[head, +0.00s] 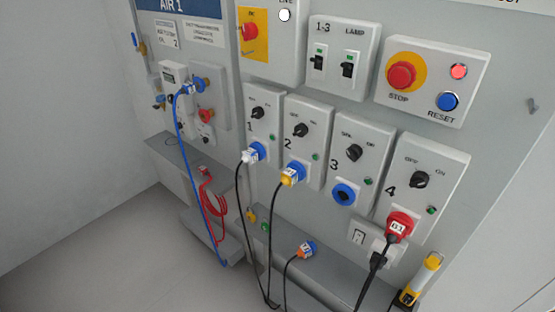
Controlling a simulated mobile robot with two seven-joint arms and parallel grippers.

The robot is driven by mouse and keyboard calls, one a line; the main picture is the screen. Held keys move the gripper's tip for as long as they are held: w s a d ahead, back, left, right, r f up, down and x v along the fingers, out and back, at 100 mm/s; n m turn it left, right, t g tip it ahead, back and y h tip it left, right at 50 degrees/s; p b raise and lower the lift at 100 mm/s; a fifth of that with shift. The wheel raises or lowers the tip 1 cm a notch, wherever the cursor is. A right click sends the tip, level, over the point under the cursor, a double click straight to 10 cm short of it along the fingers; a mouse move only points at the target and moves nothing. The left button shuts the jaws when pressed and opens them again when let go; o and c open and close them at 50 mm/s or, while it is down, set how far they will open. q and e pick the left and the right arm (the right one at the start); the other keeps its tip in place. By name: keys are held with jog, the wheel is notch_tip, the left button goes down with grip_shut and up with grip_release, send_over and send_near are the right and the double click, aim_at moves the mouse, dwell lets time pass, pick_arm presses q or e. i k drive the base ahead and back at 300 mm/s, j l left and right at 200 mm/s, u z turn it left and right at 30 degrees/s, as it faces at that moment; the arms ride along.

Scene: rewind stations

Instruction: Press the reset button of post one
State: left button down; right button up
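A blue round button (448,101) labelled RESET sits at the lower right of a light grey control box (425,105) at the upper right. Left of it on the same box is a red STOP button (402,75) on a yellow disc. A red round lamp (459,71), bright-looking, is above the blue button. Nothing covers the blue button. I cannot read a post number on this box. Neither of my grippers is in view.
Left of the box is a 1-3 LAMP switch box (340,60). Below hang several socket boxes; the one marked 4 (430,195) holds a red plug (399,226). A ledge (335,265) with a loose orange-blue plug (306,249) runs below. Blue and red hoses hang left.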

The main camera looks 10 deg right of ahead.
aim_at(446, 102)
jog(key=z, duration=1.35)
